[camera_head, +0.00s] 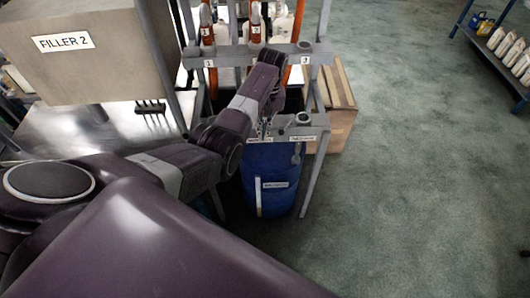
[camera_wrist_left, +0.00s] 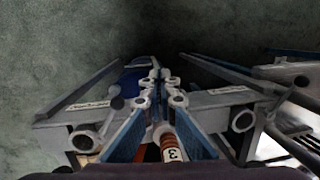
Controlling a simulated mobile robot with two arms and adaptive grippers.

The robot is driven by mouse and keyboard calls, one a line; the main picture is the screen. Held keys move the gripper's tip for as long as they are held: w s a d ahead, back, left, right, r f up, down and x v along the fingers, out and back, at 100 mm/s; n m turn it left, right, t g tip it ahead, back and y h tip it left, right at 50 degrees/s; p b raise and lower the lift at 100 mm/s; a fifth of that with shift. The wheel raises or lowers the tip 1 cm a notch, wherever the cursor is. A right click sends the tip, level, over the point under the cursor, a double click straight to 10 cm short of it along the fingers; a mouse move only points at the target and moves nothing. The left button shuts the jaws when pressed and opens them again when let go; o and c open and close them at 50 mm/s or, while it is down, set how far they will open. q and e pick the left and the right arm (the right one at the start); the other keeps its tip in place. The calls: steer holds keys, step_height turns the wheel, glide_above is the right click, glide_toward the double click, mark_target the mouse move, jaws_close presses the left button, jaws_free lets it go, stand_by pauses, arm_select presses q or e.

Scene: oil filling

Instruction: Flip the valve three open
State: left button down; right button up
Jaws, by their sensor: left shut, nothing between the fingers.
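My left gripper (camera_head: 262,131) reaches from the left over the front bar of a grey metal frame (camera_head: 300,121), above a blue drum (camera_head: 275,200). Its fingers are shut and empty; in the left wrist view the fingertips (camera_wrist_left: 156,72) meet near the picture's middle. An orange-and-white part marked 3 (camera_wrist_left: 171,153) shows below, between the fingers. A small grey lever-like part (camera_head: 296,154) hangs at the front bar, right of the gripper; it also seems to show in the wrist view (camera_wrist_left: 115,97). I cannot tell which part is valve three or its position. My right gripper is not in view.
A box labelled FILLER 2 (camera_head: 85,50) stands at upper left. Orange tubes (camera_head: 207,28) rise behind the frame's rear bar. A cardboard box (camera_head: 340,100) sits right of the frame. A blue rack with bottles (camera_head: 505,45) is far right. The floor between is clear.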

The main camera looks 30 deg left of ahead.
arm_select(q)
steer(key=s+d+f+b, duration=0.1)
steer(key=s+d, duration=0.3)
steer(key=s, duration=0.2)
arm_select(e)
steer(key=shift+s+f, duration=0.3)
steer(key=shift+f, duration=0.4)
arm_select(q)
steer(key=shift+s, duration=0.15)
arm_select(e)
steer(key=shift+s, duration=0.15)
